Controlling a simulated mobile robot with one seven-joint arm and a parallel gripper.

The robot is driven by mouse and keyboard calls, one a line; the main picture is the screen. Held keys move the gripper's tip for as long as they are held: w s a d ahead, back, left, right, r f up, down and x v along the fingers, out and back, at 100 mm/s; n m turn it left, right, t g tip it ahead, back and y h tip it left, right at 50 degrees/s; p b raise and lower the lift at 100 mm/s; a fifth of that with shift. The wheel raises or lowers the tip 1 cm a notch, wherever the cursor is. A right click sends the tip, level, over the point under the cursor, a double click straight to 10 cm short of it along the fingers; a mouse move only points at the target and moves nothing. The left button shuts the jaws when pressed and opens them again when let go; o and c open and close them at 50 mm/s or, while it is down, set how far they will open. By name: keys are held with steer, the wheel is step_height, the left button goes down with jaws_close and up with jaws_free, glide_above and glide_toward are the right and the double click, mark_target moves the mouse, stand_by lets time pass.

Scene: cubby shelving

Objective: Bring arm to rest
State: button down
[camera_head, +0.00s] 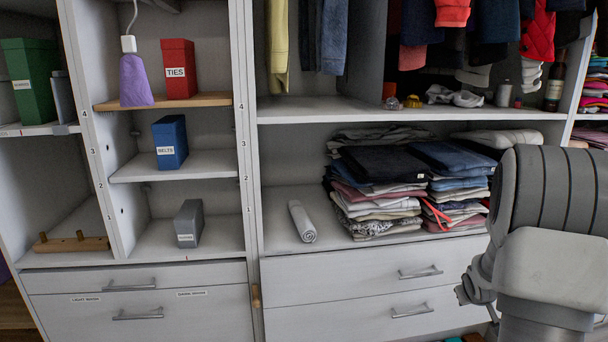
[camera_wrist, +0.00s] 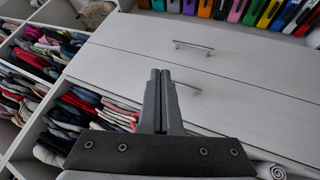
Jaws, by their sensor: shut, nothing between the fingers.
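My gripper (camera_wrist: 161,78) shows in the wrist view with its two dark fingers pressed together and nothing between them. It is in front of a closed pale drawer front (camera_wrist: 125,60) with metal handles; I cannot tell whether it touches it. In the head view my grey arm (camera_head: 550,240) stands at the right, in front of the shelving. The arm is bent and its lower part runs out of the bottom of the picture. The gripper's fingers cannot be made out in the head view.
White cubby shelving (camera_head: 250,200) fills the head view. Folded clothes (camera_head: 380,200) and a rolled towel (camera_head: 302,222) lie on a shelf left of my arm. A blue box (camera_head: 170,142), red box (camera_head: 179,70) and grey box (camera_head: 188,223) stand in cubbies. Drawers (camera_head: 375,290) below are shut.

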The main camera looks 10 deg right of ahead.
steer(key=s+a+r+y, duration=0.1)
steer(key=s+a+r, duration=0.3)
steer(key=a+r, duration=0.45)
steer(key=s+a+r+y, duration=0.1)
steer(key=s+a+r, duration=0.3)
steer(key=a+r, duration=0.45)
steer(key=s+a+r+g+y, duration=0.1)
steer(key=s+a+y, duration=0.2)
steer(key=s+a, duration=1.35)
step_height(320, 180, up, 24)
steer(key=p, duration=2.3)
steer(key=shift+s+d+n+p, duration=0.25)
steer(key=shift+d+n+p, duration=0.05)
steer(key=shift+n+p, duration=0.1)
steer(key=shift+d, duration=0.2)
